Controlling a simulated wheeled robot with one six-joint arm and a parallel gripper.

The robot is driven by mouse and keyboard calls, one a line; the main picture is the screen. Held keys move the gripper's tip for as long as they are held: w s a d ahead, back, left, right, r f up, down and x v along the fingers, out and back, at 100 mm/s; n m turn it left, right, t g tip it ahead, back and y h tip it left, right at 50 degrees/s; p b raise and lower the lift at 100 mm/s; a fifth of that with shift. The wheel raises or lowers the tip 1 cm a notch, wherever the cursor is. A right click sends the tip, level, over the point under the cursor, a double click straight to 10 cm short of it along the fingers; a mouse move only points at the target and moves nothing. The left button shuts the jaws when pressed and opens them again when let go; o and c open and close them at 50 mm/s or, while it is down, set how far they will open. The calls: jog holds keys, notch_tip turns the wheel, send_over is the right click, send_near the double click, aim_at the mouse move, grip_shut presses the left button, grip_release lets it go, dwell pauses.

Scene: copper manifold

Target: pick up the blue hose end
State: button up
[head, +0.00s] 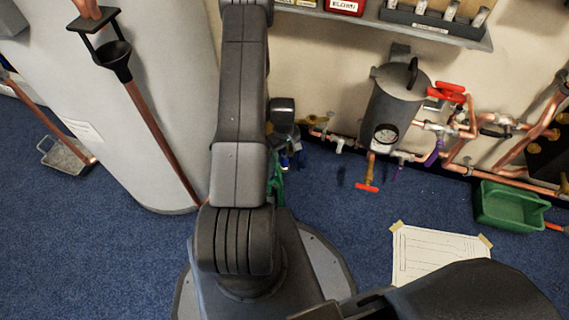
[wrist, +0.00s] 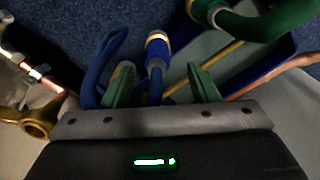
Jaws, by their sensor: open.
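In the wrist view, the blue hose end (wrist: 156,52) has a pale, brass-coloured collar and points away from me. The blue hose below it runs down between the two green fingers of my open gripper (wrist: 162,84), with a gap showing on both sides. A blue loop of hose stands beside the left finger. The hose's lower part is hidden behind the gripper's grey front edge. In the head view, small blue parts (head: 285,160) show beside my arm, which hides most of the gripper area.
A green hose (wrist: 265,22) with a white-collared end lies close at the upper right. Copper pipe with a brass fitting (wrist: 36,122) is at the left. In the head view, a grey tank (head: 393,105) and copper pipes stand right of my arm; blue carpet lies in front.

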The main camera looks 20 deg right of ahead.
aim_at(284, 161)
notch_tip(284, 161, down, 7)
jog(key=shift+d+r+b, duration=0.15)
jog(key=shift+r+b, duration=0.05)
jog(key=shift+b, duration=1.05)
jog(key=shift+r, duration=0.1)
jog(key=c, duration=1.1)
jog(key=shift+c, duration=0.2)
notch_tip(284, 161, up, 10)
jog(key=p, duration=0.3)
jog(key=shift+p, duration=0.3)
jog(key=shift+r+p, duration=1.2)
jog(key=shift+r, duration=1.1)
